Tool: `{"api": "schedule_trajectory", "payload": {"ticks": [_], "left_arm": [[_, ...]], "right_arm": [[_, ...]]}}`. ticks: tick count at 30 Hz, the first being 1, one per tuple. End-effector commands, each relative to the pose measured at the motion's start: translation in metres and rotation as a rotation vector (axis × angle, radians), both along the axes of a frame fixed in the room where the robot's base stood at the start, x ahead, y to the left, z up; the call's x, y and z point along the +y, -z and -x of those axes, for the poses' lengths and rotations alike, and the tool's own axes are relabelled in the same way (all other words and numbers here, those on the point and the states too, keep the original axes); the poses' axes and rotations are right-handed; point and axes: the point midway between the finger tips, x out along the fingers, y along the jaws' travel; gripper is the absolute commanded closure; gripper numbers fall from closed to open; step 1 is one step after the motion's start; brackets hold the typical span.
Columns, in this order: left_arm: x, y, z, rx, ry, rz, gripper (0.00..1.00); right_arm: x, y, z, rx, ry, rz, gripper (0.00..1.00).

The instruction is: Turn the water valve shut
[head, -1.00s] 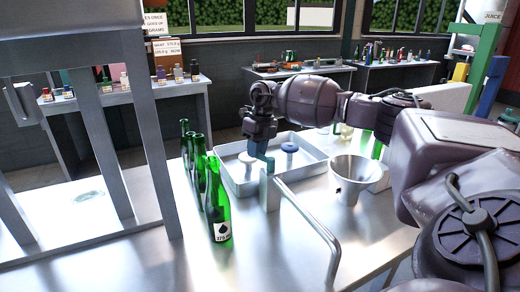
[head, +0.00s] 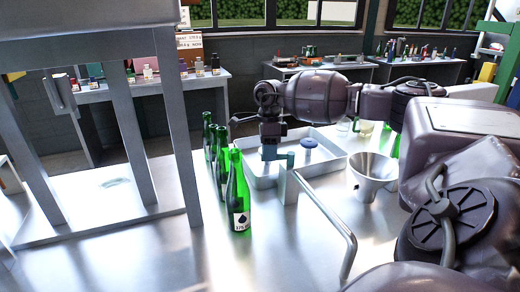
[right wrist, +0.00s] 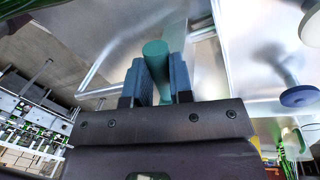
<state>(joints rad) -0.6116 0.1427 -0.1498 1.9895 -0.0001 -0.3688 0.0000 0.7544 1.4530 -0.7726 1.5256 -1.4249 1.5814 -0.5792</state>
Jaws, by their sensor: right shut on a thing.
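The water valve has a teal handle (head: 285,157) on top of a grey metal post (head: 288,185), from which a bent metal pipe (head: 330,220) runs toward the front. My right gripper (head: 269,152) is at the handle, just left of the post's top in the head view. In the right wrist view the round teal bar of the handle (right wrist: 155,62) sits between the two blue-grey fingers of my right gripper (right wrist: 160,75), which are shut on it. My left gripper is not in view.
Several green bottles (head: 238,195) stand in a row left of the valve. Behind it is a shallow metal tray (head: 262,182) with a blue round-topped piece (head: 308,143). A metal funnel (head: 372,172) stands to the right. The front of the steel table (head: 200,265) is clear.

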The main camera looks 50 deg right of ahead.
Motion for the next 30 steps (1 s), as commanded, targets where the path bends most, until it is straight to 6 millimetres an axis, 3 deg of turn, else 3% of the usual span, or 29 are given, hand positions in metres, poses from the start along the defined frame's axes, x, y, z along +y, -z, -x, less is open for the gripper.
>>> {"api": "schedule_trajectory", "payload": {"ticks": [12, 30], "left_arm": [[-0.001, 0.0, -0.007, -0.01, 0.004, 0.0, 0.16], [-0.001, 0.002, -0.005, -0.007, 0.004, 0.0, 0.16]], "right_arm": [[0.008, -0.002, 0.014, -0.004, -0.263, 0.001, 1.0], [0.01, -0.002, 0.018, -0.005, -0.339, 0.0, 1.0]]}}
